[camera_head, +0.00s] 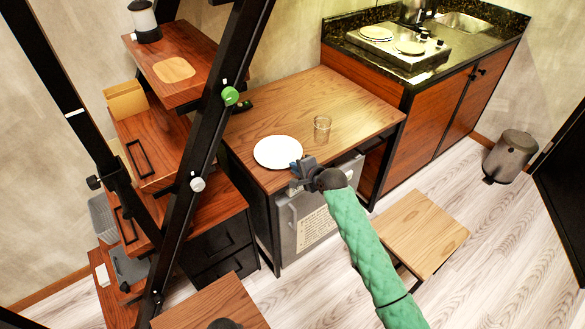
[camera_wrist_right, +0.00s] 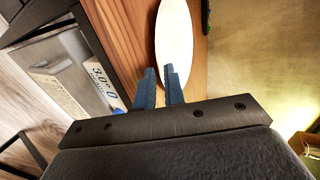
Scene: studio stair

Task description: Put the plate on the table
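The white round plate (camera_head: 278,152) is at the front left of the wooden table (camera_head: 345,95). It looks flat, and I cannot tell whether it rests on the top or is just above it. My right gripper (camera_head: 300,168) is at the plate's front right rim, by the table's front edge. In the right wrist view the two blue fingers (camera_wrist_right: 159,84) have a narrow gap between them, and the plate (camera_wrist_right: 174,35) extends behind the right finger. Whether the rim is pinched between them is unclear.
A clear glass (camera_head: 322,129) stands on the table right of the plate. A small fridge (camera_head: 305,215) sits beneath. A stool (camera_head: 420,232) is in front. Stair steps (camera_head: 175,72) and a black sloping rail (camera_head: 208,130) are at the left. The table's back is mostly clear.

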